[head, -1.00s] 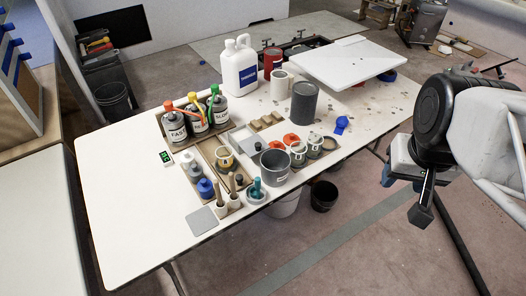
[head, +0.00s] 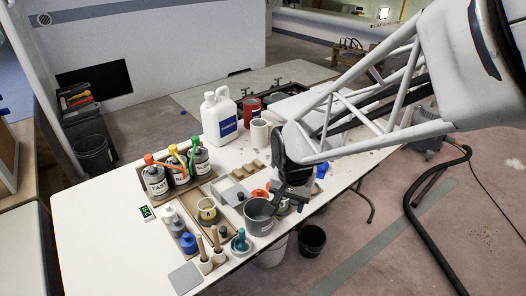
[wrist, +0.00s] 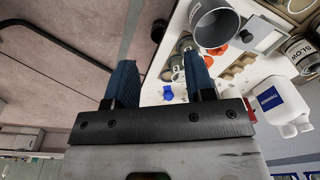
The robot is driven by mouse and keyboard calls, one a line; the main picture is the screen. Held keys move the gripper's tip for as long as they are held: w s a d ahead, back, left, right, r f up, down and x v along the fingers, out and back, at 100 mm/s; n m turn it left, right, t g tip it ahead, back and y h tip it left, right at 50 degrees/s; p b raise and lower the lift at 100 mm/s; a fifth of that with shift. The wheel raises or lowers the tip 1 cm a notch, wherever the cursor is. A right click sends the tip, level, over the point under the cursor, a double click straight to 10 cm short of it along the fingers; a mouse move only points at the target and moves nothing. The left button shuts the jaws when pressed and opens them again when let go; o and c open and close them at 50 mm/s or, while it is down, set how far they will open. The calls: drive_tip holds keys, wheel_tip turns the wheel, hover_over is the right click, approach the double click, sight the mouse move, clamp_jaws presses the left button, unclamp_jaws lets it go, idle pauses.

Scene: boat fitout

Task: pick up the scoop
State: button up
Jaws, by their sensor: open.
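A small blue object (head: 321,170), which looks like the scoop, lies on the white table (head: 100,235) near its right edge, partly hidden by my arm. It also shows in the wrist view (wrist: 168,93), beyond the gap between the fingers. Its exact shape is too small to tell. My gripper (head: 280,204) hangs over the table's right edge, by the grey bucket (head: 259,216). In the wrist view my gripper (wrist: 160,70) is open, with nothing between its two blue fingers.
Labelled bottles with coloured tops (head: 178,172) stand in a rack at the left. A white jug (head: 219,117), a red can (head: 251,107) and a white mug (head: 260,134) stand farther back. Small pots and brushes crowd the front. The table's left part is clear.

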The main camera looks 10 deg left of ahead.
drive_tip(key=m+g, duration=0.1)
drive_tip(key=m, duration=0.1)
hover_over(242, 236)
drive_tip(key=w, duration=0.1)
wheel_tip(242, 236, down, 12)
drive_tip(key=shift+r, duration=0.1)
drive_tip(key=shift+f, duration=1.3)
drive_tip(key=shift+f, duration=0.1)
drive_tip(key=shift+n, duration=0.3)
drive_tip(key=shift+f, duration=2.55)
clamp_jaws()
